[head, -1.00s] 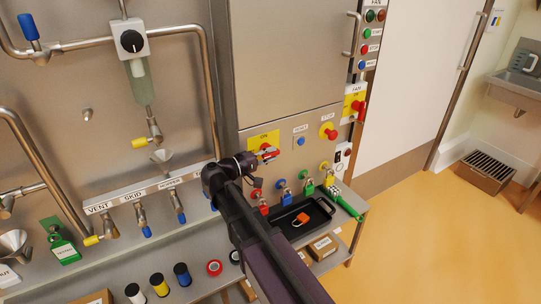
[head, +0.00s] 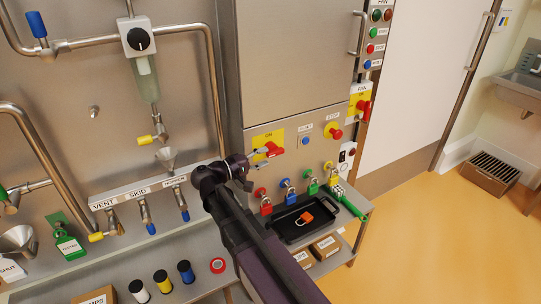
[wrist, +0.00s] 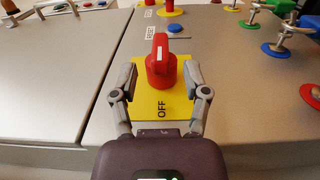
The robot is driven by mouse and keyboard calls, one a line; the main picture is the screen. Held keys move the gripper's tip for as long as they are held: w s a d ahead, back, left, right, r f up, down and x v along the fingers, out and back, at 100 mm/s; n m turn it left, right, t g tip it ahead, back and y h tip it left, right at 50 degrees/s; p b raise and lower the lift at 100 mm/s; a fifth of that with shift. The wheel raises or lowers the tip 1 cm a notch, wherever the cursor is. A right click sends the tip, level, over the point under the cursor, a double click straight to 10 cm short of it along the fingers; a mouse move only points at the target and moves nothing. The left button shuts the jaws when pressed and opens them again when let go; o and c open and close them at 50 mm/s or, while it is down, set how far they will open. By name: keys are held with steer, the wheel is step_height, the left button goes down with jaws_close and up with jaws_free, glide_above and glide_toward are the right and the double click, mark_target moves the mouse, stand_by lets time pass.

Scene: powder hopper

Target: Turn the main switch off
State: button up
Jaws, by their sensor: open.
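The main switch is a red rotary knob (wrist: 161,66) with a white mark, on a yellow plate (wrist: 160,104) fixed to the steel panel. In the wrist view the plate reads OFF on the side nearest me. In the head view the same red knob (head: 273,150) sits under the word ON. My gripper (wrist: 160,76) is open, with one finger on each side of the knob and visible gaps to it. In the head view my gripper (head: 258,158) is at the left of the knob, its fingers small and partly hidden. The plate's left edge is partly covered by a finger.
Right of the switch are a blue reset button (head: 306,141) and a red stop button (head: 336,134). Below hang several coloured padlocks, including a red one (head: 265,206). A black tray (head: 290,235) with an orange padlock (head: 305,217) stands beneath.

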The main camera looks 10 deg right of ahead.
steer(key=v, duration=0.7)
steer(key=shift+a, duration=0.3)
steer(key=shift+s, duration=0.15)
steer(key=s+d+f+g+y, duration=0.3)
steer(key=d+f+y, duration=0.3)
steer(key=d+f, duration=0.35)
steer(key=s+d+f+m+g+y, duration=0.3)
steer(key=s+f+m+y, duration=0.1)
steer(key=s+f+y, duration=0.6)
step_height(320, 180, up, 18)
steer(key=w+y+p, duration=0.1)
steer(key=p, duration=1.6)
steer(key=shift+a, duration=0.25)
